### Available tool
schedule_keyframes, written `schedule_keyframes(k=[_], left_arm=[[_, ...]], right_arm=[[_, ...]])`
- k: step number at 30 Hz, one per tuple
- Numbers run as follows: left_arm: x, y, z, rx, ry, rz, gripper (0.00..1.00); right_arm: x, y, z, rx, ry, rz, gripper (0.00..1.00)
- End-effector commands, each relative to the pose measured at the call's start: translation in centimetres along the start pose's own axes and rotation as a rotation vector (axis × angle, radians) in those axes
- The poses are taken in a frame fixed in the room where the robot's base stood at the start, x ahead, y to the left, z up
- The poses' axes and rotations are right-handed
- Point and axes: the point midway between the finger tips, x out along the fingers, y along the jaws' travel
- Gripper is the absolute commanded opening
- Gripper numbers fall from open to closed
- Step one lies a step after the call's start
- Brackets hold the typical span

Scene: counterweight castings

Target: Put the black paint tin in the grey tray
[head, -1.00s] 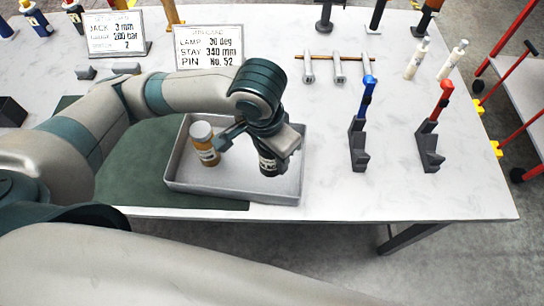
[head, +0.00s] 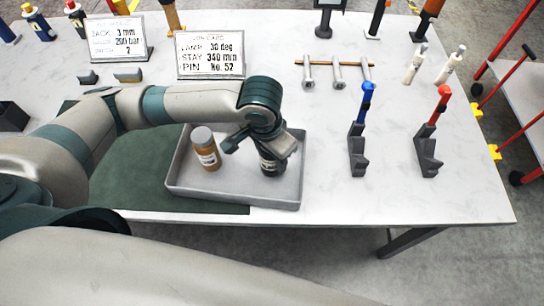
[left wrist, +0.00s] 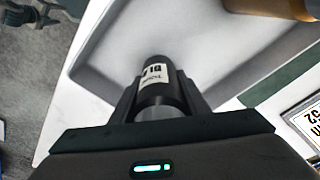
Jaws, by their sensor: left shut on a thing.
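My left gripper (head: 262,146) is shut on the tin from above. The left wrist view shows the tin (left wrist: 155,88) between the two fingers, with the tray floor (left wrist: 200,25) behind it. I cannot tell whether the tin's base touches the tray floor. My right gripper is not in view.
An amber bottle (head: 206,152) with a grey cap stands in the tray's left part. A green mat (head: 130,180) lies left of the tray. Two dark stands with a blue-topped tool (head: 366,103) and a red-topped tool (head: 440,104) are to the right. Two sign cards (head: 210,55) stand behind.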

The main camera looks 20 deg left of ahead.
Motion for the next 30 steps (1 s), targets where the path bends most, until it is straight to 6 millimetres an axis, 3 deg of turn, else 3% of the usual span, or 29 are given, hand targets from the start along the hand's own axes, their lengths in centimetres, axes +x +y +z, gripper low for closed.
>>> schedule_keyframes(k=[15, 16, 18, 30], left_arm=[[1.08, -0.02, 0.13, -0.001, 0.001, 0.000, 0.08], [1.14, -0.02, 0.15, 0.000, 0.000, -0.001, 0.46], [1.14, -0.03, 0.15, 0.000, 0.001, -0.001, 0.60], [0.91, -0.03, 0.09, 0.000, 0.002, 0.000, 0.60]], right_arm=[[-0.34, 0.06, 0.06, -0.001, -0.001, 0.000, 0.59], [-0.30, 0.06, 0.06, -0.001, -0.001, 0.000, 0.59], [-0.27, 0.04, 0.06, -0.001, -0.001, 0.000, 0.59], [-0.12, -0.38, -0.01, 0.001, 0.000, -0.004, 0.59]])
